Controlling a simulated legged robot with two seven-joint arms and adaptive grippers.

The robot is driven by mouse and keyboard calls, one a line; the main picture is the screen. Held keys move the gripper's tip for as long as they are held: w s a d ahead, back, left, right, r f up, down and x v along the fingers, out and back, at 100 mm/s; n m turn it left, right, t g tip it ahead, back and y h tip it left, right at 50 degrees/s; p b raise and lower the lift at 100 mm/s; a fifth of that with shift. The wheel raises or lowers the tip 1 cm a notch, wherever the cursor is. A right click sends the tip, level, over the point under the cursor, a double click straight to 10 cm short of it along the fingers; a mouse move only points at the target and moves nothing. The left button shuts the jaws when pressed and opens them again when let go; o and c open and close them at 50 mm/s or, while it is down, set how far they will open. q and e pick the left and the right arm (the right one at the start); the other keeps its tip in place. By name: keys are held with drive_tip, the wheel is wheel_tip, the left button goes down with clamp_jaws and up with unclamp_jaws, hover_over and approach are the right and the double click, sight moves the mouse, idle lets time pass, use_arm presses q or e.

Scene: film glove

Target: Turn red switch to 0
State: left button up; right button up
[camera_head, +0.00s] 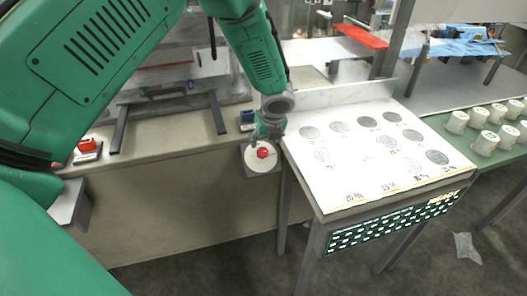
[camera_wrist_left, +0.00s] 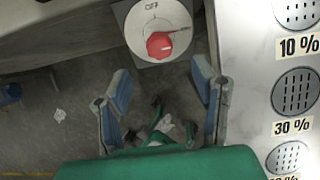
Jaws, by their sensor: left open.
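The red switch (camera_head: 263,153) is a round red knob on a light grey plate (camera_head: 258,166) at the left side of the white panel table. In the left wrist view the red knob (camera_wrist_left: 160,45) sits on its plate (camera_wrist_left: 135,16), with "OFF" printed above it and its pointer toward the right. My left gripper (camera_head: 270,134) is just above and behind the knob in the head view. In the left wrist view my left gripper (camera_wrist_left: 160,92) has its two blue-grey fingers wide apart, below the knob and not around it. My right gripper is not in view.
The white panel (camera_head: 375,150) with round perforated discs and percent labels stands just right of the switch. A long beige bench (camera_head: 180,185) runs to the left. White cylinders (camera_head: 485,139) stand on a green surface at the right. A plastic scrap (camera_head: 466,247) lies on the floor.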

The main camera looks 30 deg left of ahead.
sight(263, 152)
use_arm(q)
drive_tip(key=x, duration=0.8)
drive_tip(key=shift+f, duration=0.2)
drive_tip(key=c, duration=1.2)
